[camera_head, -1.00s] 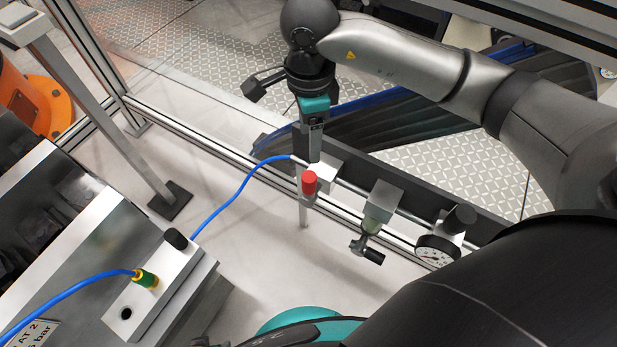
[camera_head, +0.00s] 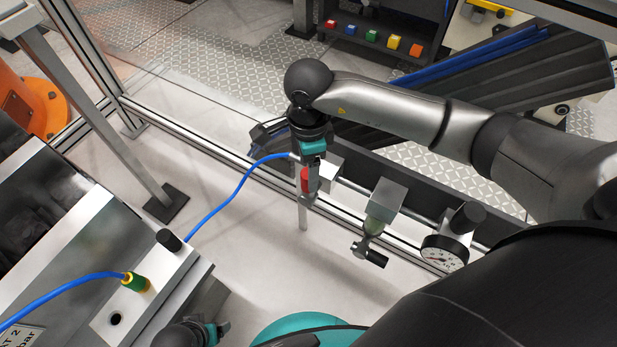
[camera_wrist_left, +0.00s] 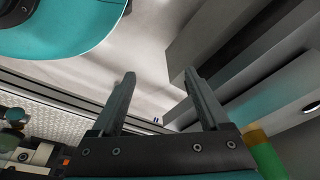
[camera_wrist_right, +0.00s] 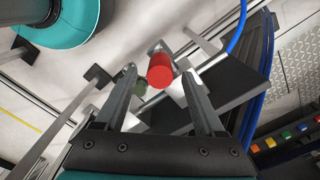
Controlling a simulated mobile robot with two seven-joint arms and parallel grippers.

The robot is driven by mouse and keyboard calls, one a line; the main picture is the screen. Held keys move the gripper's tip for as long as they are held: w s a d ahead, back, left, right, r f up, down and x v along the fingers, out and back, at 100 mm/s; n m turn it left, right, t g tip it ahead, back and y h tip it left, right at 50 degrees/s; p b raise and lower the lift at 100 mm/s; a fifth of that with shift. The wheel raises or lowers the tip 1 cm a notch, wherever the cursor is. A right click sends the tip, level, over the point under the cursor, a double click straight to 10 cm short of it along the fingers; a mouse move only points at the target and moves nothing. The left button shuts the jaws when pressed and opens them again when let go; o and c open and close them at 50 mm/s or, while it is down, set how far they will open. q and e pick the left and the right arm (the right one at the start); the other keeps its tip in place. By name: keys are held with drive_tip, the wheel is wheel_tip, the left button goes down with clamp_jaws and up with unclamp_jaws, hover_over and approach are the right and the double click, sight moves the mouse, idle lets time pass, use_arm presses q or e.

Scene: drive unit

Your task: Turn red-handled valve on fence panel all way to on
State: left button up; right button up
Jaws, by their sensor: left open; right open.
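The red valve handle (camera_head: 305,180) sits on a fitting on the fence rail, partly hidden behind my right gripper in the head view. In the right wrist view the red handle (camera_wrist_right: 160,72) shows end-on between and just beyond the open fingers. My right gripper (camera_head: 311,198) is open and empty, pointing down at the handle; I cannot tell whether a finger touches it. My left gripper (camera_wrist_left: 160,85) is open and empty in its wrist view, above pale floor beside a metal block; its arm shows at the bottom of the head view.
A grey regulator block (camera_head: 386,200) and a pressure gauge (camera_head: 444,253) sit right of the valve. Fence rails run behind. Coloured blocks (camera_head: 372,36) lie beyond the fence.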

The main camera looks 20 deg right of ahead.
use_arm(q)
drive_tip(key=shift+w+d+r+b, duration=0.1)
drive_tip(key=shift+w+r+b, duration=0.2)
drive_tip(key=shift+r, duration=0.3)
drive_tip(key=shift+w+d+r+b, duration=0.1)
drive_tip(key=shift+w+r+b, duration=0.1)
drive_tip(key=shift+w+r, duration=0.3)
use_arm(e)
drive_tip(key=shift+f, duration=1.65)
use_arm(q)
drive_tip(key=shift+s+r, duration=0.1)
use_arm(e)
drive_tip(key=shift+c, duration=0.3)
clamp_jaws()
